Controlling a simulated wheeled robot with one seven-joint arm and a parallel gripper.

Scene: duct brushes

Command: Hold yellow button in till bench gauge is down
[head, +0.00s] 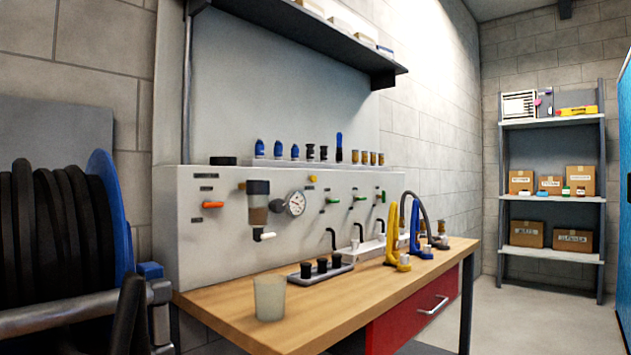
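The yellow button (312,179) is a small round knob on the grey panel above the bench, up and to the right of the gauge. The bench gauge (296,203) is a round white dial on the same panel. Its needle is too small to read surely. A filter bowl with a dark top and brown lower part (258,203) hangs just left of the gauge. Nothing is seen touching the button. My gripper is not in view.
The wooden bench (235,310) carries a clear cup (269,297), a tray of black pieces (321,270), and yellow (391,240) and blue (415,235) hooked tools. An orange-handled valve (213,205) is on the panel. A hose reel (100,210) stands left. Floor at right is clear.

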